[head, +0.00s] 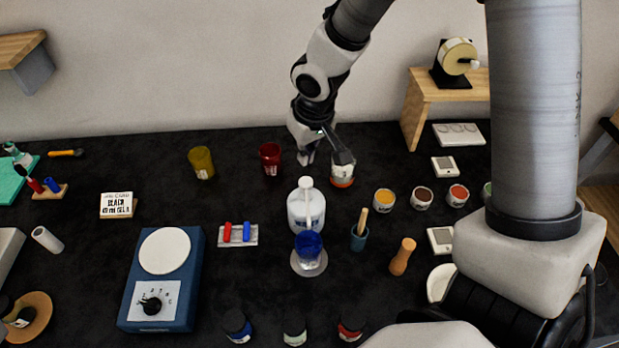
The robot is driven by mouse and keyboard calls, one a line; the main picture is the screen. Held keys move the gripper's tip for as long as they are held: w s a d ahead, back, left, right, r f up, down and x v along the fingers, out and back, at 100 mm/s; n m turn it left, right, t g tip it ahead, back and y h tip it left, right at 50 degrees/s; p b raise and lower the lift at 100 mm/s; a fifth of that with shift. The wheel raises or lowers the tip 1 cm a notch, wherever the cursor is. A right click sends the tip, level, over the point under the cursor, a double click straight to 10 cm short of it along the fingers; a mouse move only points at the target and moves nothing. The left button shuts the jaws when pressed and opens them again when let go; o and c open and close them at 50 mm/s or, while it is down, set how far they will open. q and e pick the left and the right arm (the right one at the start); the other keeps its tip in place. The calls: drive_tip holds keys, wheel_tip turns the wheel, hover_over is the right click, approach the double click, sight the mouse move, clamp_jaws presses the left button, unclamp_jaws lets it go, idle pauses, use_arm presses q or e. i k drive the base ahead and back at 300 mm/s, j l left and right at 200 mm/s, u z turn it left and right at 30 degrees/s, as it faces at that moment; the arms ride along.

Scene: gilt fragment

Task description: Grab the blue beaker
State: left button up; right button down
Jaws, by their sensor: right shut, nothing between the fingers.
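The blue beaker (308,243) stands upright on a pale round disc (298,268) near the middle of the black table. It is just in front of a white bottle (298,208), whose lower part it partly covers. My right gripper (326,157) is beyond the bottle, behind and slightly right of the beaker, and well apart from it. It is shut and empty. A pale jar with a red lower band (341,180) is close by it, partly hidden by the gripper; I cannot tell whether they touch. My left gripper is out of view.
Yellow (202,162) and red (270,158) beakers stand at the back. A mortar with pestle (358,238) and a wooden pestle-like piece (402,257) are right of the beaker. A blue hotplate (190,290) is at left. Several bottles line the front.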

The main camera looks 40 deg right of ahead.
sight(308, 258)
drive_tip(key=k, duration=1)
